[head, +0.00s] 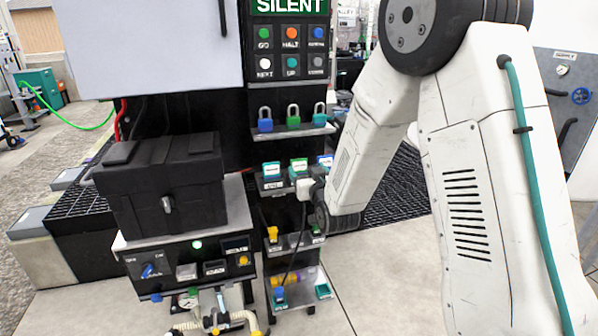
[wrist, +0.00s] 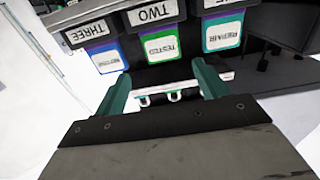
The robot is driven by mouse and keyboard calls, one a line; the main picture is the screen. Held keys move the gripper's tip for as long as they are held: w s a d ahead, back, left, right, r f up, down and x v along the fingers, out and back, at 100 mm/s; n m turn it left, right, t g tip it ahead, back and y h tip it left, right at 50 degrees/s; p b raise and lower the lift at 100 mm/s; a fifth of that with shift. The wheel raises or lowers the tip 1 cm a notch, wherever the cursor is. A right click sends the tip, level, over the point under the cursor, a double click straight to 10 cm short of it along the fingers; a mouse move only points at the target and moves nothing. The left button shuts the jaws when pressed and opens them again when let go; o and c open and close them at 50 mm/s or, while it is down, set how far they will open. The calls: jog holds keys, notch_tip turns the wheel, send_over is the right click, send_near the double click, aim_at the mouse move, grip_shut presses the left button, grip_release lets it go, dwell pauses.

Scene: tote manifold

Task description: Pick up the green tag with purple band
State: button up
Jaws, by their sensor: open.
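The green tag (wrist: 163,48) with a white face reading TESTED hangs in the middle slot, under the label TWO, upside down in the wrist view. Purple shows near its upper part there. The tag also shows in the head view (head: 298,167) in the middle of a row of three. My gripper (wrist: 162,78) is open and empty. Its teal fingers are spread to either side of the green tag's near end, with the tag lying between and beyond them. I cannot tell whether they touch it. In the head view my wrist hides part of the fingers.
A teal REPAIR tag (wrist: 223,32) and a blue tag (wrist: 104,58) hang close on either side. Padlocks (head: 293,117) stand on a shelf above. Lower shelves (head: 290,243) hold small items. A black case (head: 160,185) stands left.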

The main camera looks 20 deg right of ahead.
aim_at(300, 163)
jog(key=w, duration=0.5)
jog(key=shift+w+a+f, duration=0.2)
jog(key=shift+a, duration=0.1)
jog(key=shift+c, duration=0.3)
jog(key=c, duration=1)
jog(key=shift+r, duration=0.1)
